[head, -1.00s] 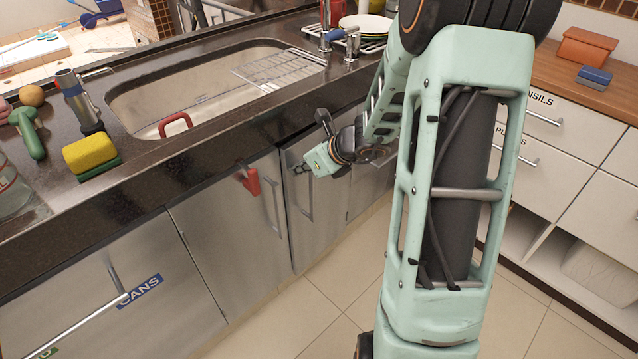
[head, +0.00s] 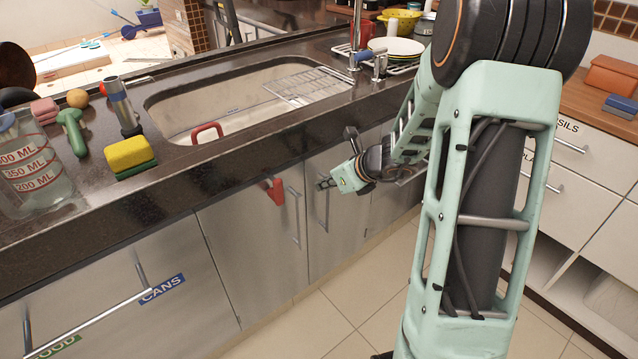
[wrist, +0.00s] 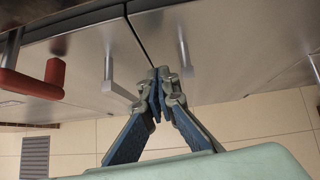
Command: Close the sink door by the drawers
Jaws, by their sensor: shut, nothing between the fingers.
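Metal sink doors run under the dark counter. In the head view, the door with a bar handle (head: 347,225) in front of my gripper (head: 325,184) looks about flush with the door to its left (head: 250,245). Farther right, toward the white drawers (head: 572,170), another metal door (head: 385,203) is partly hidden by my arm. My gripper is shut and empty, close to the door fronts near the bar handles. In the wrist view, its fingertips (wrist: 160,82) meet just below a door seam. Whether they touch a door I cannot tell.
A red hanger (head: 275,190) sticks out left of my gripper, below the counter edge (head: 190,190). The sink (head: 215,105), a yellow sponge (head: 127,153) and a measuring jug (head: 35,170) are above. The tiled floor (head: 330,325) before the doors is clear.

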